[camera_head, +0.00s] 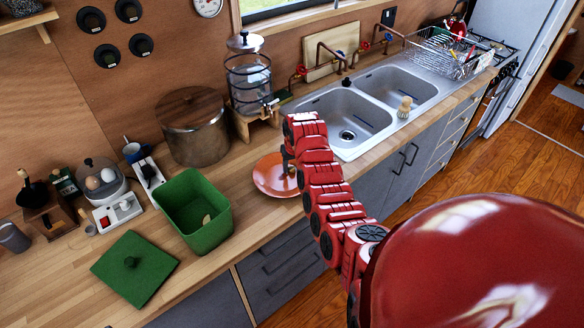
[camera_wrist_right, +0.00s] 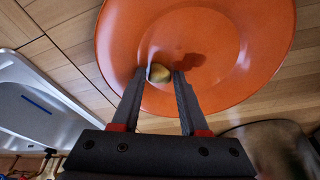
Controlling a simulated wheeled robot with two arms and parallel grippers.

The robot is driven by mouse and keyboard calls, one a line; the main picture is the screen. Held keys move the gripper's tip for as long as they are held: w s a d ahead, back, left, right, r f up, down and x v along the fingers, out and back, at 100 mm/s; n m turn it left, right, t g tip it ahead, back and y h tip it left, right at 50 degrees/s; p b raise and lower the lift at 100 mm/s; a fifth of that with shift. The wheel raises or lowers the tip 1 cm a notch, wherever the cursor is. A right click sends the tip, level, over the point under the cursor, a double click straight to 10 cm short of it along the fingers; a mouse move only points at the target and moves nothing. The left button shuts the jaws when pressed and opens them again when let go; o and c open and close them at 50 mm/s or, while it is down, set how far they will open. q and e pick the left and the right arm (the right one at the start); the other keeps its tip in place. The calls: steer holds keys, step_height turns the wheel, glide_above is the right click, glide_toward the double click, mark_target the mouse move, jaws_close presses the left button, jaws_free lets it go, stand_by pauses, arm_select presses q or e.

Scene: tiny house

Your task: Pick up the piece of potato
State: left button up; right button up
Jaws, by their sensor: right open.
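The piece of potato (camera_wrist_right: 160,72), small and yellowish, lies on the orange plate (camera_wrist_right: 215,55) in the right wrist view. My right gripper (camera_wrist_right: 159,78) is open, its two fingertips on either side of the potato; I cannot tell whether they touch it. In the head view my right arm reaches over the counter, and the right gripper (camera_head: 288,160) points down over the plate (camera_head: 268,182). The potato is not clearly visible there, behind the gripper. My left gripper is not in view.
An open green bin (camera_head: 187,222) with a small pale piece inside stands left of the plate, its green lid (camera_head: 150,276) beside it. A large pot (camera_head: 194,135) and a glass dispenser (camera_head: 248,85) stand behind. A double sink (camera_head: 352,118) is to the right.

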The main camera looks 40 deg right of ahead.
jaws_close()
stand_by(0.4)
